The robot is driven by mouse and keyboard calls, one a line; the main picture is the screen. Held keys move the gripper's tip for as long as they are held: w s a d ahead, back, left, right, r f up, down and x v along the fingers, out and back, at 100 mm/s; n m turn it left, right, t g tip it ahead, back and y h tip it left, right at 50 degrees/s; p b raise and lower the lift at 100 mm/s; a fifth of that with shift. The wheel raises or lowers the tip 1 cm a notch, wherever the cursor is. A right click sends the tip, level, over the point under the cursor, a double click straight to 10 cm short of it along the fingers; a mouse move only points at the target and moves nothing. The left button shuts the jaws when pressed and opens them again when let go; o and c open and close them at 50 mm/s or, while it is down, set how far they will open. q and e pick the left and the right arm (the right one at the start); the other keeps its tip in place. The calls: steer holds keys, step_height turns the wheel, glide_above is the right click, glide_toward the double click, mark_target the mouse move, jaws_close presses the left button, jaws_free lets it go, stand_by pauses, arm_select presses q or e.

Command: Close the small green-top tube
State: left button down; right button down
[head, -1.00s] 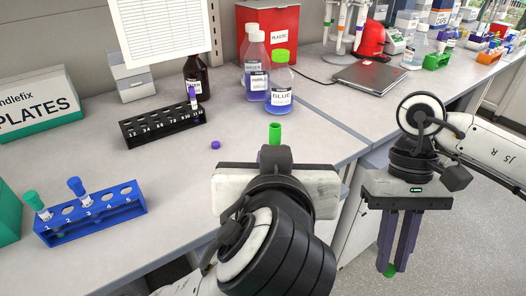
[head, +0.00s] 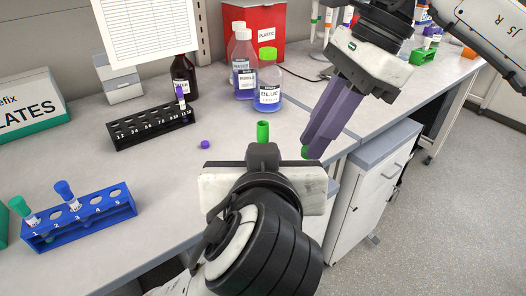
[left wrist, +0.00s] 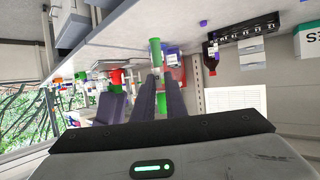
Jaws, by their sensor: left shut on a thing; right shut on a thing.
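The small green-top tube (head: 263,131) stands upright above my left gripper, with its green upper end showing. My left gripper's body hides the rest of it in the head view. In the left wrist view my left gripper (left wrist: 161,92) is shut around the tube (left wrist: 155,52), whose green end points up. My right gripper (head: 309,153) is shut on a small green cap (head: 304,152), which just shows at its fingertips. The cap is to the right of the tube and a little lower in the head view, apart from it.
A blue rack (head: 80,227) holds a green-capped and a blue-capped tube. A black rack (head: 150,129) holds a purple-capped tube. A loose purple cap (head: 205,145) lies on the bench. Several bottles (head: 268,92) and a red box (head: 262,38) stand behind.

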mark_target(260, 125)
steer(key=a+r+m+t, duration=0.3)
steer(key=a+r+m, duration=0.4)
steer(key=r+m, duration=0.2)
step_height(260, 125, up, 2)
steer(key=shift+a+r+h, duration=0.2)
steer(key=shift+h, duration=0.2)
steer(key=shift+f, duration=0.1)
steer(key=shift+f, duration=1.95)
steer(key=shift+r, duration=0.2)
steer(key=shift+f, duration=0.15)
steer(key=shift+d+f, duration=0.1)
steer(key=shift+f, duration=0.7)
steer(key=shift+f, duration=0.55)
